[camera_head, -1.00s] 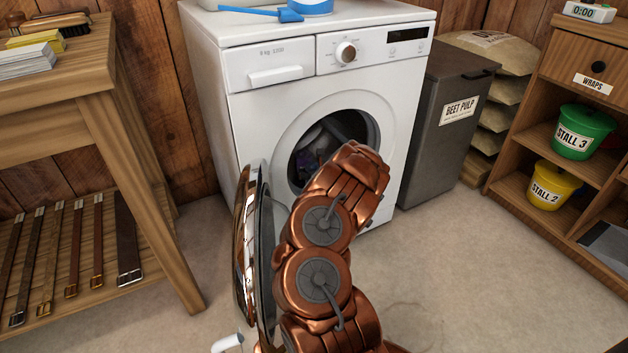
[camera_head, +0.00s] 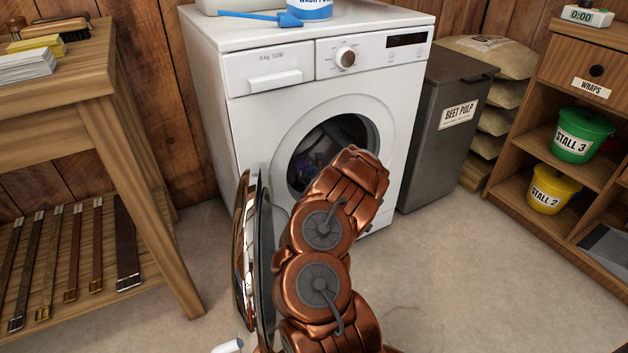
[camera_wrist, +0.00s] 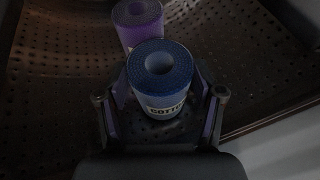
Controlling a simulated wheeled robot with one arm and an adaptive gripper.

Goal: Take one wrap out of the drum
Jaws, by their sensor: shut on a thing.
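The washing machine (camera_head: 240,130) stands against the wooden wall, its round door (camera_head: 250,250) swung open to the left. My arm reaches into the dark drum (camera_head: 335,135); my gripper is hidden there in the head view. In the wrist view my gripper (camera_wrist: 160,103) is shut on a blue rolled wrap (camera_wrist: 161,82), which stands end-up with a partly readable pale label. A purple rolled wrap (camera_wrist: 138,18) lies just beyond it on the perforated drum wall (camera_wrist: 60,45), apart from the fingers or nearly so.
A wooden table (camera_head: 90,70) with straps on its lower rack stands left. A grey beet pulp bin (camera_head: 445,140) stands right of the machine. A shelf unit (camera_head: 560,65) labelled WRAPS holds a green bucket (camera_head: 582,135) and a yellow bucket (camera_head: 552,188). The floor at right is clear.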

